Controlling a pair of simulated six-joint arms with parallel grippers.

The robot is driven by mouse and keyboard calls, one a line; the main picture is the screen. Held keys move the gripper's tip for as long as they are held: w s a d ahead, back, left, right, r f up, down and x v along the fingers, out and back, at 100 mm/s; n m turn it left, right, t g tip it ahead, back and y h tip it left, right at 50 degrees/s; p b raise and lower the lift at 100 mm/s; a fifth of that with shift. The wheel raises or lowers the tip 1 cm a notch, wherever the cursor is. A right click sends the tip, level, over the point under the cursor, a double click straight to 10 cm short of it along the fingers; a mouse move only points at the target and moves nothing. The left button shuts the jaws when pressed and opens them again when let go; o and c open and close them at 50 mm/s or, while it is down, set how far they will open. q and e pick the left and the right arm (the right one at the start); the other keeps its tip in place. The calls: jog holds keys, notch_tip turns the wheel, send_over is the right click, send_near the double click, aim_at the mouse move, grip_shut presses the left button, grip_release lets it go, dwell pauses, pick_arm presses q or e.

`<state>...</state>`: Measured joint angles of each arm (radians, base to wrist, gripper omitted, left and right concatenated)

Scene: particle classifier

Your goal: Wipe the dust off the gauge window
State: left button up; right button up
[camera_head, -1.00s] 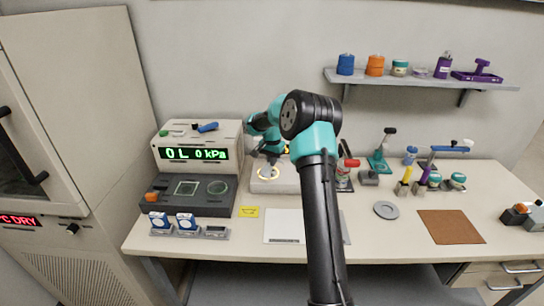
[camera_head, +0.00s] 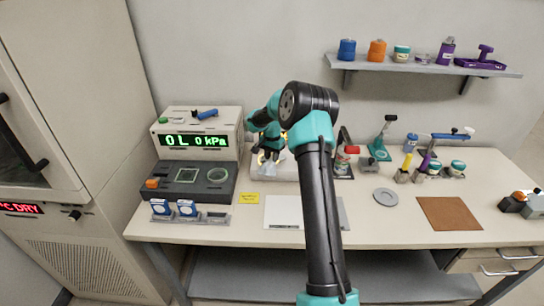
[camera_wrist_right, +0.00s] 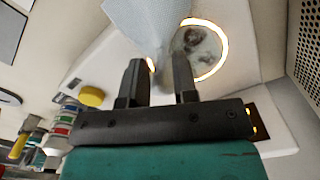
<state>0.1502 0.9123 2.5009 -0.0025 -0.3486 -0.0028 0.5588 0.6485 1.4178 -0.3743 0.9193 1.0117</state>
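My right gripper (camera_head: 268,152) is over the white housing on the left half of the bench. In the right wrist view its two dark fingers (camera_wrist_right: 160,75) close around the narrow end of a pale blue cloth (camera_wrist_right: 150,20). The cloth also shows below the gripper in the head view (camera_head: 268,171). The round gauge window (camera_wrist_right: 200,52) has a glowing ring and grey smudges of dust. The cloth lies across its left side in the wrist view; I cannot tell whether it touches the glass. My left gripper is not in view.
A dark panel (camera_head: 188,192) and a green-lit kPa display (camera_head: 196,141) stand left of the housing. Bottles and tools stand to the right, near a grey disc (camera_head: 386,197) and brown mat (camera_head: 432,220).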

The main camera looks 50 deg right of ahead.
jog(key=o, duration=1.1)
jog(key=shift+c, duration=0.2)
jog(key=shift+f, duration=0.1)
jog(key=shift+f, duration=1.1)
jog(key=shift+c, duration=0.6)
jog(key=shift+f, duration=0.1)
grip_shut()
jog(key=shift+r, duration=0.35)
